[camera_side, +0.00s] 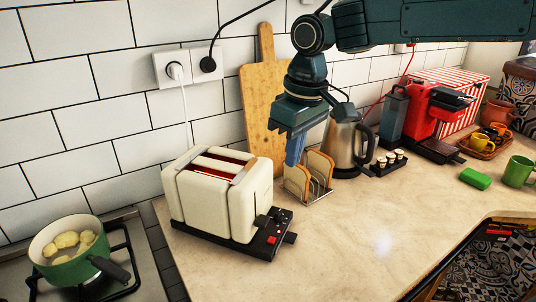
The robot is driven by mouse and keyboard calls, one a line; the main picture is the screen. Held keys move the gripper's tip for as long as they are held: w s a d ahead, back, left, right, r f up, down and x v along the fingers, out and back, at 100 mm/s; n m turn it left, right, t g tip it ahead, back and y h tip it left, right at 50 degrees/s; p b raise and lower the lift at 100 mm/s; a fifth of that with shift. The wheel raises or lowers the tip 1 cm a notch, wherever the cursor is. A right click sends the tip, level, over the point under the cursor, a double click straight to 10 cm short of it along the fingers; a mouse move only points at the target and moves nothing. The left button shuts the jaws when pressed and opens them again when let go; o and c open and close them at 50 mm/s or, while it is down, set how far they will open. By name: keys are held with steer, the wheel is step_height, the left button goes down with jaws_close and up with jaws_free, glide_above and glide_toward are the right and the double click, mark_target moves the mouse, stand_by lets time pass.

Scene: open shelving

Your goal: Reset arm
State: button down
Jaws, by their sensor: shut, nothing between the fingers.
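My gripper (294,151) points down above the counter, between the toaster and the kettle. Its fingers are shut with nothing between them, and they hang just over or in front of the toast rack (306,188). I cannot tell whether they touch the bread. Slices of bread (319,166) stand in the rack. The cream toaster (222,195) is to the left of my gripper, with reddish slots on top.
A steel kettle (345,146), small cups (391,159) and a red coffee machine (432,108) stand to the right. A wooden board (262,95) leans on the wall behind. A green pot (75,257) is on the stove. The front counter (370,240) is clear.

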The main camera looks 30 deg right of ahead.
steer(key=s+d+r+m+t, duration=0.1)
steer(key=s+d+r, duration=0.1)
steer(key=s+d, duration=0.4)
steer(key=s+d+r+m+t, duration=0.1)
steer(key=s+d+r, duration=0.2)
steer(key=s+d, duration=0.35)
steer(key=s+d+f+t, duration=0.1)
steer(key=s+d+f, duration=0.1)
steer(key=s, duration=0.4)
steer(key=s+d+f+m+t, duration=0.1)
steer(key=s+d+f, duration=0.2)
steer(key=s, duration=0.3)
steer(key=shift+s+d+f+m, duration=0.2)
steer(key=shift+s+d+m, duration=0.15)
steer(key=shift+d, duration=0.2)
